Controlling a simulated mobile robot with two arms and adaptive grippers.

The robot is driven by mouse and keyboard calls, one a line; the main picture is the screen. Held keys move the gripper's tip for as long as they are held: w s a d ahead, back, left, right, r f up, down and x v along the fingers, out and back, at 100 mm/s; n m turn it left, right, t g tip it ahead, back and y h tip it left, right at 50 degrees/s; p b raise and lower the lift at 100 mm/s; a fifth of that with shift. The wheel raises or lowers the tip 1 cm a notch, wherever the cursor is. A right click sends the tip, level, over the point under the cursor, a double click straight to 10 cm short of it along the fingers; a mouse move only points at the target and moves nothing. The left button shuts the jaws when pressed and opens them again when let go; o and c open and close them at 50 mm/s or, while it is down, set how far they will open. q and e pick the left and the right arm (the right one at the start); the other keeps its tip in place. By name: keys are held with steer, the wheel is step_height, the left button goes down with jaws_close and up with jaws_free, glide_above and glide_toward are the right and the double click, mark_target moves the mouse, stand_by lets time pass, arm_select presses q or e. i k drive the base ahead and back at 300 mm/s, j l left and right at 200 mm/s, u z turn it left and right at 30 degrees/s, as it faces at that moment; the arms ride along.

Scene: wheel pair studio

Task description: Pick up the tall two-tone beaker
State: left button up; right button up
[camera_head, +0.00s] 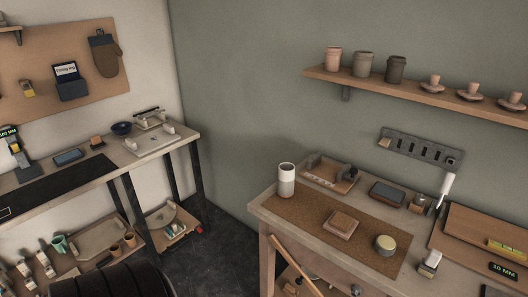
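The tall two-tone beaker (286,180) stands upright on the right-hand workbench, at the back left end of a brown cork mat (316,216). Its upper part is white and its lower part is grey. Nothing touches it from above, and its whole front is visible. Neither of my grippers shows in the head view.
On the mat are a square wooden block (341,224) and a round lidded tin (385,245). A wooden tray (330,173) sits just behind the beaker. A shelf (420,93) with jars hangs above. Another workbench (92,166) stands at the left, with dark floor between.

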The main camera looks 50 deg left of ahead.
mark_target(286, 177)
steer(key=j+u, duration=0.1)
steer(key=u, duration=0.8)
steer(key=i+j+u, duration=0.1)
steer(key=u, duration=0.35)
